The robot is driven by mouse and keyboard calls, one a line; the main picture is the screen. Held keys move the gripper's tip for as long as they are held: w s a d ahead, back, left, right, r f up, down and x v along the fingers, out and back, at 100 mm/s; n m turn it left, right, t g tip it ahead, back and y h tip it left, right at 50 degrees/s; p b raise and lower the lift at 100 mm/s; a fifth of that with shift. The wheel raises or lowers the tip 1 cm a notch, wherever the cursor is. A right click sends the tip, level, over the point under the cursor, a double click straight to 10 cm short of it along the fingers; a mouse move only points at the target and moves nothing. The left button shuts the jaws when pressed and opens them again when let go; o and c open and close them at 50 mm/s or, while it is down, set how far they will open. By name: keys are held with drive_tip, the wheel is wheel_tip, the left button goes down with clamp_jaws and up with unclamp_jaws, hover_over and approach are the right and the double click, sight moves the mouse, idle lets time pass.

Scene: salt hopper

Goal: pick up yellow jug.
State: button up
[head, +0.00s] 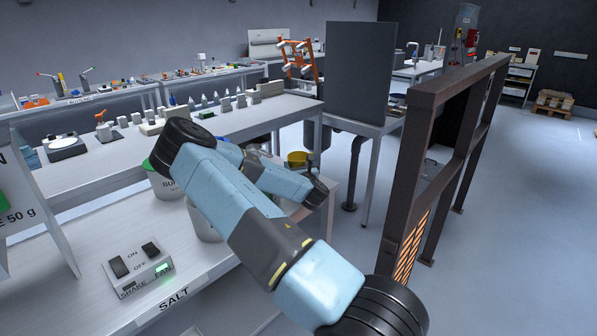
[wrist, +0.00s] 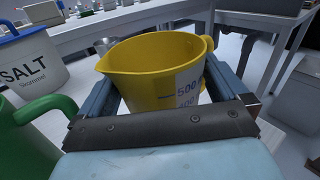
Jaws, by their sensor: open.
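The yellow jug (wrist: 150,62) is large in the middle of the wrist view, upright, with its spout to the left and blue markings on a pale patch at its right front. My gripper (wrist: 165,90) is open, with one finger on the left side of the jug and one on the right. I cannot tell whether either finger touches it. In the head view only a small yellow part of the jug (head: 297,158) shows behind my arm, which hides the rest of it and my fingertips.
A white tub marked SALT (wrist: 28,68) and a green-handled container (wrist: 25,135) stand left of the jug. A switch box (head: 138,270) sits on the SALT bench (head: 85,240). A dark metal frame (head: 421,150) rises to the right. Open floor lies beyond it.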

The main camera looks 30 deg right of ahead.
drive_tip(key=c, duration=0.9)
drive_tip(key=shift+r, duration=0.15)
